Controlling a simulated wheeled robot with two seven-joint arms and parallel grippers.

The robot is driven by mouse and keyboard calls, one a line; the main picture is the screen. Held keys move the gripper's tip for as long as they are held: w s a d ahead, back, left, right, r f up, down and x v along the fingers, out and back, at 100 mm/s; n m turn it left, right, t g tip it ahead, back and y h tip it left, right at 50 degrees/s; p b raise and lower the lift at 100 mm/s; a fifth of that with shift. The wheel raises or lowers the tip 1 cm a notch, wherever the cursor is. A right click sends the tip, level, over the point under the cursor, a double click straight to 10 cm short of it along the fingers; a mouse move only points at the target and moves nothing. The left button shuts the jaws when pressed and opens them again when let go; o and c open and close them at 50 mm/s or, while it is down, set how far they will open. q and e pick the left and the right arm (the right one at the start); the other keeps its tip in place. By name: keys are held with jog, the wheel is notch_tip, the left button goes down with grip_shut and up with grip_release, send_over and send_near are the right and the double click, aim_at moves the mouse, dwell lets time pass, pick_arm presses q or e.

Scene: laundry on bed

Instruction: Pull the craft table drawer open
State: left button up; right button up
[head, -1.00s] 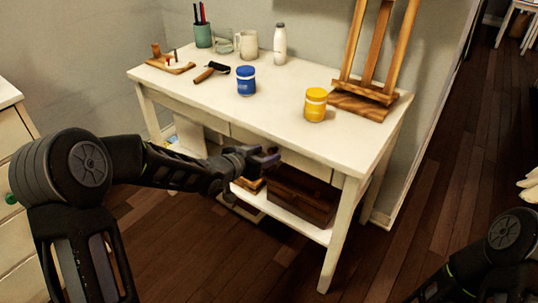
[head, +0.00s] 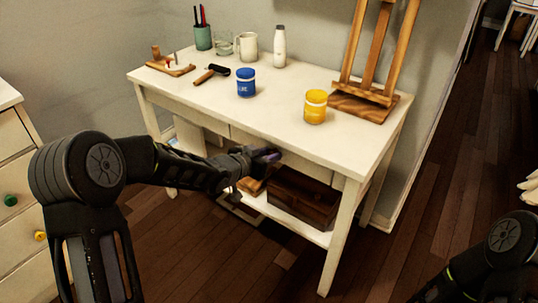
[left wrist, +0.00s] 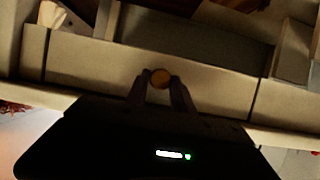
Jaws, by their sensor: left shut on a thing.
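The white craft table (head: 185,92) stands against the wall in the head view. Its drawer front (head: 304,164) is below the tabletop and looks flush with the frame. My left gripper (head: 267,155) is at this front, under the table's front edge. In the left wrist view the drawer front (left wrist: 100,62) spans the middle, and my left gripper (left wrist: 160,86) has its two fingers on either side of a round yellowish knob (left wrist: 160,77), shut on it. In the head view the knob is hidden by the gripper. My right gripper is out of view; only part of that arm shows.
A blue jar (head: 246,84), a yellow jar (head: 315,107) and a wooden easel (head: 365,101) stand on the tabletop. A brown chest (head: 303,197) sits on the lower shelf. A dresser (head: 17,239) is at left. The floor in front is clear.

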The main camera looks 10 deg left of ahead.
pick_arm(q)
grip_shut()
jog(key=shift+s, duration=0.15)
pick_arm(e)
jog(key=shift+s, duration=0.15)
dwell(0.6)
